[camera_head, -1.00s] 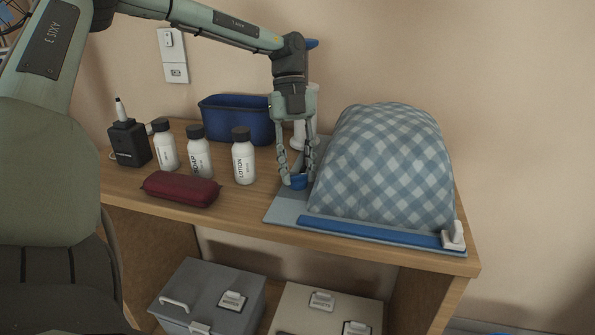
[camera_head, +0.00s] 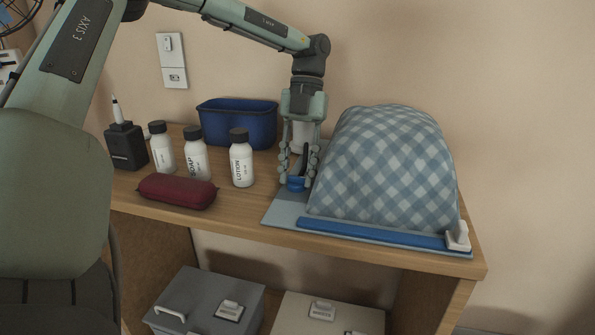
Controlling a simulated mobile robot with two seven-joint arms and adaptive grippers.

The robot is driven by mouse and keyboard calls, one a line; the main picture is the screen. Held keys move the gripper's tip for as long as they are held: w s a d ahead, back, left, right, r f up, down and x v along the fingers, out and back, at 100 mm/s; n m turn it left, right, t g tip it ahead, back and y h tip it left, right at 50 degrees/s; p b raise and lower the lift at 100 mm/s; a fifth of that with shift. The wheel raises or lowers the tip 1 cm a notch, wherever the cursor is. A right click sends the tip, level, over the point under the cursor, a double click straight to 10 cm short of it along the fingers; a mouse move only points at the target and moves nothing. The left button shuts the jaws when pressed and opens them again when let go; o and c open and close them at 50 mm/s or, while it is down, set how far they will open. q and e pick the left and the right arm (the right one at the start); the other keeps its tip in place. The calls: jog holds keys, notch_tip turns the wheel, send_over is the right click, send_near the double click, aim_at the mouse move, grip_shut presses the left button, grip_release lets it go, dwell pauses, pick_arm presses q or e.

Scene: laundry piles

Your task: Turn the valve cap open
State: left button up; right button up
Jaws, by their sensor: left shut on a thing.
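The blue valve cap (camera_head: 296,184) sits low on the light blue-grey mat, just left of the checked cloth mound. My left gripper (camera_head: 297,178) points straight down over it, with its two fingers on either side, shut on the cap. The fingers hide part of the cap's upper edge. My right gripper does not show in the head view.
A blue-and-white checked mound (camera_head: 385,170) stands close right of the gripper on the mat (camera_head: 283,211). Left are a lotion bottle (camera_head: 241,160), other white bottles, a dark red case (camera_head: 177,191) and a blue bin (camera_head: 238,122). Lidded boxes (camera_head: 205,300) sit below.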

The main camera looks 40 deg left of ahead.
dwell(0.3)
pick_arm(q)
jog(key=o, duration=1.2)
jog(key=shift+c, duration=0.2)
jog(key=v, duration=1.2)
jog(key=shift+a+f, duration=0.1)
